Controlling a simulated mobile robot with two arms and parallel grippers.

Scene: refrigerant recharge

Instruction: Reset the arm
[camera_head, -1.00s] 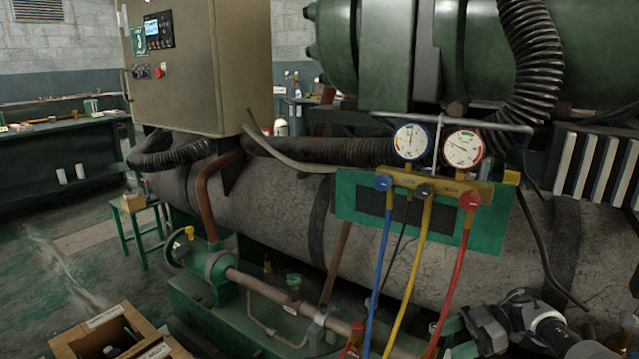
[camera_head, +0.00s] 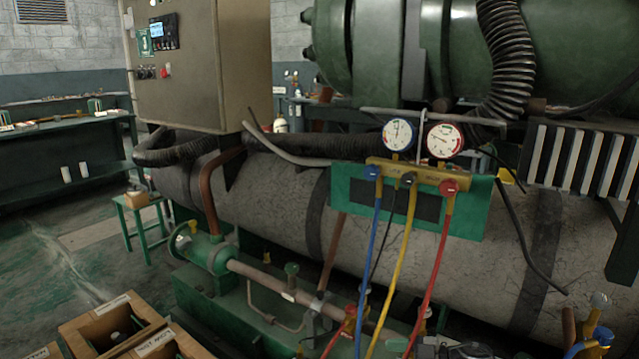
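My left gripper is not in view. A dark and grey piece at the bottom edge, right of the red hose, looks like part of my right arm; its fingers cannot be made out. The gauge manifold (camera_head: 430,174) is on a green panel (camera_head: 345,193) in front of the grey tank, with two round dials (camera_head: 398,134) above it. A blue hose (camera_head: 368,265), a yellow hose (camera_head: 400,270) and a red hose (camera_head: 432,270) hang down from it. Their lower ends are partly cut off or hidden.
Open wooden boxes (camera_head: 160,345) with labels stand at the bottom left. A small green stool (camera_head: 140,205) holds a carton. A green pipe and valve assembly (camera_head: 210,250) lies below the large grey tank (camera_head: 270,200). A valve top (camera_head: 598,302) shows at bottom right. Floor is clear at left.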

